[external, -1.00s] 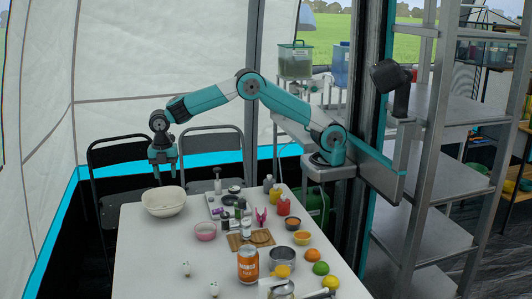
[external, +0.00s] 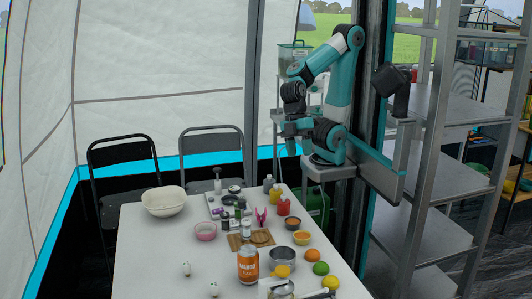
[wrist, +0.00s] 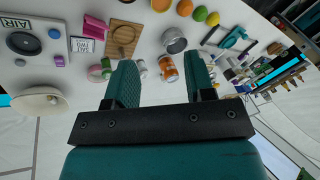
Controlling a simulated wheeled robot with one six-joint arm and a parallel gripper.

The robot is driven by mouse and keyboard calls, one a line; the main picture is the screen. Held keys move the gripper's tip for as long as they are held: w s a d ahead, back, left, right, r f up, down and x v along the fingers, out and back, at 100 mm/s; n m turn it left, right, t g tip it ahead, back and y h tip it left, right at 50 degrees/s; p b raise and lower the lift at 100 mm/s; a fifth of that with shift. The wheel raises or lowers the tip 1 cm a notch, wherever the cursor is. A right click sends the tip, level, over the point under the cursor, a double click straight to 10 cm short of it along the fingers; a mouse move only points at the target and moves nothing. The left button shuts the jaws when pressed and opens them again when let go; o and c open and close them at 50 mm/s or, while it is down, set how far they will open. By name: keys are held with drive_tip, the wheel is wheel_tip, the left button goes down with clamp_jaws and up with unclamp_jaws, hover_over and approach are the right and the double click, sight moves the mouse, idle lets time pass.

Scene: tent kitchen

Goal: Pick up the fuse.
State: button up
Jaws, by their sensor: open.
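I cannot make out which object is the fuse; several small items on the white table (external: 150,262) are too small to tell. My gripper (external: 296,138) is high up near my arm's base, beyond the table's right back corner, well clear of the items. In the wrist view my gripper (wrist: 160,78) has its two teal fingers spread with nothing held between them. A grey tray (wrist: 12,62) with a round dark dial and small coloured pieces shows at the left; parts of the table behind my fingers are hidden.
A wooden board (external: 236,242), a metal pot (external: 282,258) and fruit crowd the right. The front left is mostly clear. Metal shelves (external: 440,170) stand at right.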

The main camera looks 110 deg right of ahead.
drive_tip(key=shift+s, duration=0.2)
drive_tip(key=shift+o, duration=0.5)
drive_tip(key=shift+w, duration=0.1)
drive_tip(key=n+t+h+b, duration=0.1)
drive_tip(key=n+t+b, duration=0.15)
drive_tip(key=b, duration=1.25)
hover_over(187, 263)
drive_tip(key=s+d, duration=0.4)
drive_tip(key=d, duration=0.1)
wheel_tip(187, 263, down, 8)
drive_tip(key=shift+t, duration=0.25)
drive_tip(key=b+x, duration=0.2)
drive_tip(key=x, duration=0.9)
drive_tip(key=shift+w+a+f, duration=0.25)
drive_tip(key=shift+w+a, duration=0.05)
drive_tip(key=x, duration=0.2)
drive_tip(key=b+x, duration=0.1)
drive_tip(key=x, duration=0.2)
drive_tip(key=shift+s+a+f, duration=0.15)
drive_tip(key=shift+s+f, duration=0.05)
drive_tip(key=c, duration=1)
